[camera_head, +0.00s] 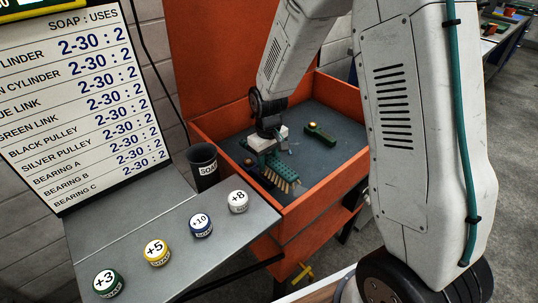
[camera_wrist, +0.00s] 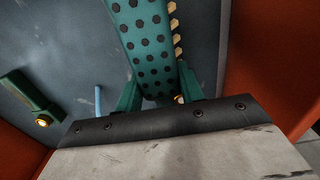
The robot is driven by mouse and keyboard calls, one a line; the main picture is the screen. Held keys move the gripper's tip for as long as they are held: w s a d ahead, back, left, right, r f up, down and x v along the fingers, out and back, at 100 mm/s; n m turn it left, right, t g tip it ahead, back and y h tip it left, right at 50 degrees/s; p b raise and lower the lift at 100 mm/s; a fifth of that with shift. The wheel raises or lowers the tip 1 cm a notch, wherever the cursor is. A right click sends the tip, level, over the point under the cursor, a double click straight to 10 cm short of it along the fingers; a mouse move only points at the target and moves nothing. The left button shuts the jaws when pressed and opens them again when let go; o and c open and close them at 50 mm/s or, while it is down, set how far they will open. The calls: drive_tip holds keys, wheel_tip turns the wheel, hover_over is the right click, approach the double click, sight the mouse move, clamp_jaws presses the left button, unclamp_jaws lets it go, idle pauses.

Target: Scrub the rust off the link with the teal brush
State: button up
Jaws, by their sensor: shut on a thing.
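My gripper (camera_head: 266,150) is low inside the orange basin, shut on the teal brush (camera_head: 281,167). The brush's tan bristles (camera_head: 278,181) point to the lower right in the head view. In the wrist view the brush (camera_wrist: 149,42) runs up from between the jaws, with dark hexagonal dots on its face and bristles along its right edge. A dark green link-like piece (camera_head: 320,134) with a tan round end lies on the basin floor, apart from the brush. It also shows at the left of the wrist view (camera_wrist: 30,93). I cannot make out rust on it.
The orange basin (camera_head: 226,198) has raised walls and a grey floor. A black soap cup (camera_head: 204,164) stands beside it. Several numbered soap pucks, such as the +5 one (camera_head: 156,252), sit on a grey shelf (camera_head: 150,222) below the sign. A light blue rod (camera_wrist: 98,100) shows near the jaws.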

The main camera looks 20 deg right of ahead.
drive_tip(key=shift+f, duration=1.05)
idle(0.6)
drive_tip(key=shift+s+a+r, duration=0.1)
drive_tip(key=shift+s+a, duration=0.15)
drive_tip(key=shift+a, duration=0.35)
drive_tip(key=shift+s+a, duration=0.2)
drive_tip(key=shift+a, duration=0.45)
drive_tip(key=shift+s+a+r, duration=0.1)
drive_tip(key=shift+s+a, duration=0.15)
drive_tip(key=shift+a, duration=0.35)
drive_tip(key=shift+s+d+f, duration=0.15)
drive_tip(key=shift+s+d, duration=0.1)
drive_tip(key=shift+s, duration=0.25)
drive_tip(key=shift+w+d, duration=0.25)
drive_tip(key=shift+d, duration=0.35)
drive_tip(key=shift+w+d, duration=0.2)
drive_tip(key=shift+d, duration=0.45)
drive_tip(key=shift+w+d, duration=0.25)
drive_tip(key=shift+d, duration=0.35)
drive_tip(key=shift+s+d, duration=0.15)
drive_tip(key=shift+s, duration=0.35)
drive_tip(key=shift+s+a+f, duration=0.1)
drive_tip(key=shift+s+a, duration=0.15)
drive_tip(key=shift+a, duration=0.4)
drive_tip(key=shift+s+a+r, duration=0.1)
drive_tip(key=shift+s+a, duration=0.2)
drive_tip(key=shift+a, duration=0.3)
drive_tip(key=shift+s+a+f, duration=0.1)
drive_tip(key=shift+s+a, duration=0.15)
drive_tip(key=shift+a, duration=0.4)
